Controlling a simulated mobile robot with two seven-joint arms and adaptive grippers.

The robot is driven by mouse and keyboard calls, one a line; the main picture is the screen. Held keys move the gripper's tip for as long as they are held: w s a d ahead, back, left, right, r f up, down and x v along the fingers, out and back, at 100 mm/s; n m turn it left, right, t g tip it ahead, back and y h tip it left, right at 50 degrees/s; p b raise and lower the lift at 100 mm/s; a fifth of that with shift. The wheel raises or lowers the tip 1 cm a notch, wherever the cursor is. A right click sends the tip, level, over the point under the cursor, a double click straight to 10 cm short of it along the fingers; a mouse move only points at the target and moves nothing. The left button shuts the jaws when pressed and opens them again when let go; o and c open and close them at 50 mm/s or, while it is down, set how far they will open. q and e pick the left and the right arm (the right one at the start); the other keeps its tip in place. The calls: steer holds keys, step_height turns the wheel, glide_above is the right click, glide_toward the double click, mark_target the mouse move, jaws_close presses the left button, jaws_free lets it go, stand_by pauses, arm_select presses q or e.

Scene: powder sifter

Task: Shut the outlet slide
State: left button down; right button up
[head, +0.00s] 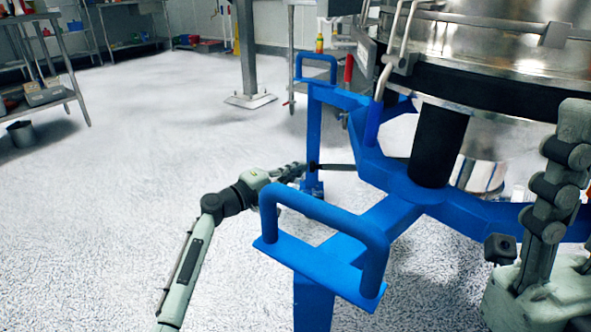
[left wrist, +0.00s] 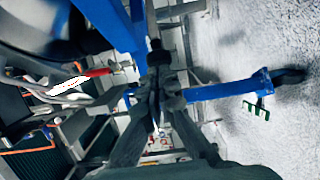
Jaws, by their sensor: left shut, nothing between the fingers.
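The sifter's steel drum (head: 480,60) sits on a blue frame (head: 400,205), with a steel outlet (head: 481,174) below it. A thin dark rod (head: 345,167) with a black knob at its left end runs toward the outlet; it looks like the slide's handle. The slide plate is hidden. My left gripper (head: 303,168) is shut and empty, its tips close to the knob. In the left wrist view the fingers (left wrist: 157,75) point at the black knob (left wrist: 156,44), seemingly at or near contact. My right gripper is not visible; only my right arm shows.
A blue handle loop (head: 330,225) on the frame stands in front of my left gripper, and another loop (head: 316,65) stands behind. A black column (head: 438,145) rises near the outlet. A bench (head: 40,98) stands at far left.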

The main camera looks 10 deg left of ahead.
mark_target(354, 169)
arm_select(q)
steer(key=w+d, duration=0.2)
steer(key=d, duration=1)
steer(key=shift+d, duration=0.35)
